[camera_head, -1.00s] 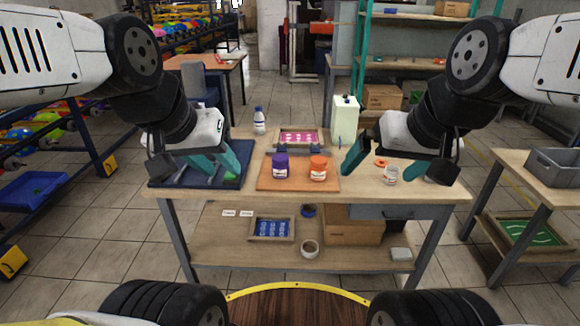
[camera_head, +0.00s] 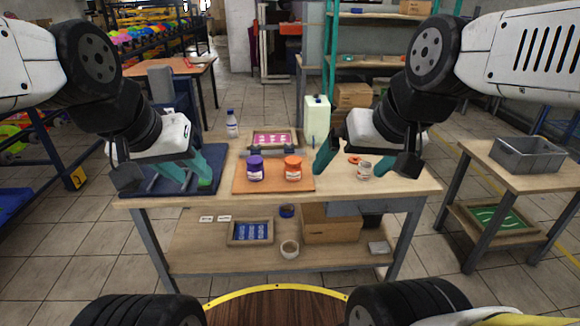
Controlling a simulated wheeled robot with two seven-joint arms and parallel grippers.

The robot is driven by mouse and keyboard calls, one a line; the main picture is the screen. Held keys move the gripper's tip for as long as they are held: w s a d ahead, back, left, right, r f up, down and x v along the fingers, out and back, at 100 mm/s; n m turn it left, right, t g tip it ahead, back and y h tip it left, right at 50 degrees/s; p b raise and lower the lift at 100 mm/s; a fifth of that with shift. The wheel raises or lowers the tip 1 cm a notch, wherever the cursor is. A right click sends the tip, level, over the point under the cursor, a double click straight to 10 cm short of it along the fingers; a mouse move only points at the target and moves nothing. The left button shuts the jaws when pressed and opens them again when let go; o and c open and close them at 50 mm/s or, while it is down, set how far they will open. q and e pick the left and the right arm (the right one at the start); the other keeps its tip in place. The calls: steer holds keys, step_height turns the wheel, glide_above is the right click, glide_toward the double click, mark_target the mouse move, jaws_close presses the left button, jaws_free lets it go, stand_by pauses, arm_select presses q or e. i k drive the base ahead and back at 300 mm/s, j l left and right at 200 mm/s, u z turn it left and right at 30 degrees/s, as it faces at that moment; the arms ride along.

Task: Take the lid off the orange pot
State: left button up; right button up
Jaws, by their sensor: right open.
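The orange pot (camera_head: 293,168) stands upright with its orange lid on, at the right of an orange-brown board on the workbench. A purple pot (camera_head: 255,169) stands just left of it. My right gripper (camera_head: 352,166) is open, with one teal finger to the right of the orange pot, apart from it in the picture. The gripper's other finger is mostly hidden behind its housing. My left gripper (camera_head: 192,177) is open above the dark blue mat (camera_head: 150,184), left of the board. It appears empty.
A clear jar (camera_head: 364,171) and an orange ring-like piece (camera_head: 353,159) lie near my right gripper. A pink-patterned frame (camera_head: 271,139), a white bottle (camera_head: 232,124) and a pale green container (camera_head: 317,120) stand behind the pots. The board's front strip is clear.

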mark_target(292, 175)
steer(key=i+l+u, duration=0.15)
steer(key=l, duration=0.2)
steer(key=i+l+u, duration=0.15)
steer(key=l, duration=0.25)
steer(key=l+u, duration=0.15)
steer(key=l, duration=0.25)
steer(key=i+l+u, duration=0.15)
steer(key=l, duration=0.25)
